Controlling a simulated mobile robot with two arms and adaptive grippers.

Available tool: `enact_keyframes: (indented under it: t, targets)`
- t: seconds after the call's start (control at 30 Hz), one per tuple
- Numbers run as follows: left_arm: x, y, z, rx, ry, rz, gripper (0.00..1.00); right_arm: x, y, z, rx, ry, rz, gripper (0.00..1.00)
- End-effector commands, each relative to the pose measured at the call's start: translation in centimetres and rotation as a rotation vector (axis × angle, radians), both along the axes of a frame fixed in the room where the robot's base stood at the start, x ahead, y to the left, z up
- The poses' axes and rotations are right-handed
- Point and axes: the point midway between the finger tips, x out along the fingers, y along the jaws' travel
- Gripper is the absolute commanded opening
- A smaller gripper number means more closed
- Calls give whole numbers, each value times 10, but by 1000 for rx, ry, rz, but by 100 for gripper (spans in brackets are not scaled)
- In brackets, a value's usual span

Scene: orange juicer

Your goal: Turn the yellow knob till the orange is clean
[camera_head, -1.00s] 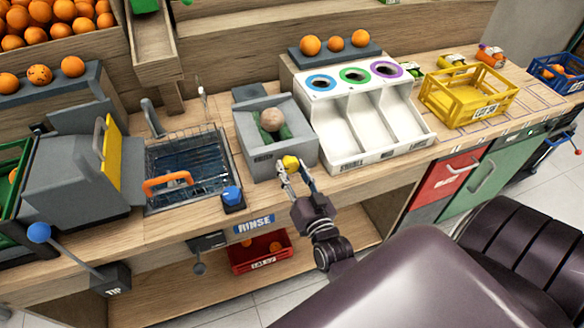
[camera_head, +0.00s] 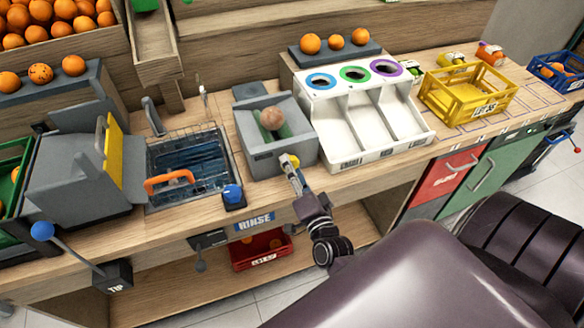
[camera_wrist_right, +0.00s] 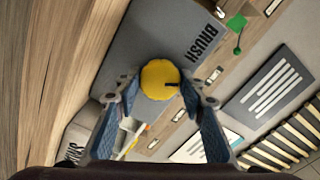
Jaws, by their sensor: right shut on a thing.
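The yellow knob (camera_wrist_right: 160,78) sits on the front of the grey brush box (camera_head: 270,160); in the head view it is mostly hidden by my right gripper (camera_head: 290,164). In the right wrist view my right gripper (camera_wrist_right: 161,90) is shut on the knob, with a blue-padded finger on each side. A dark mark shows at the knob's right edge. The orange (camera_head: 272,118) lies in the brush box on green bristles and looks pale brownish, not bright orange. My left gripper is not in view.
Left of the box is a rinse basin (camera_head: 190,160) with an orange handle and a blue knob (camera_head: 232,194). Right of it stands a white sorter (camera_head: 370,120) with three ringed holes. A yellow crate (camera_head: 470,97) stands farther right.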

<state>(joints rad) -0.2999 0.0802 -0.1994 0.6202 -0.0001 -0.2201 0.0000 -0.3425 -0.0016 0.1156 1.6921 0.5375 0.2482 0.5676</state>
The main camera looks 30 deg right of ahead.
Motion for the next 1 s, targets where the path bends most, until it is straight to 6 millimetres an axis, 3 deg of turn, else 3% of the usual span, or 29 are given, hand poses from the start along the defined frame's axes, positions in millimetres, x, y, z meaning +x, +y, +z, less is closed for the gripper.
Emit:
enact_keyframes:
  t: [0.53,0.57,0.7,1.0]
  targets:
    - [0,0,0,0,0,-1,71,0,0,0,26,-6,0,13]
    - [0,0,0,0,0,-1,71,0,0,0,26,-6,0,39]
    - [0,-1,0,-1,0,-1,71,0,0,0,25,-6,0,54]
    - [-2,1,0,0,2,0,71,-1,0,0,25,-5,0,55]
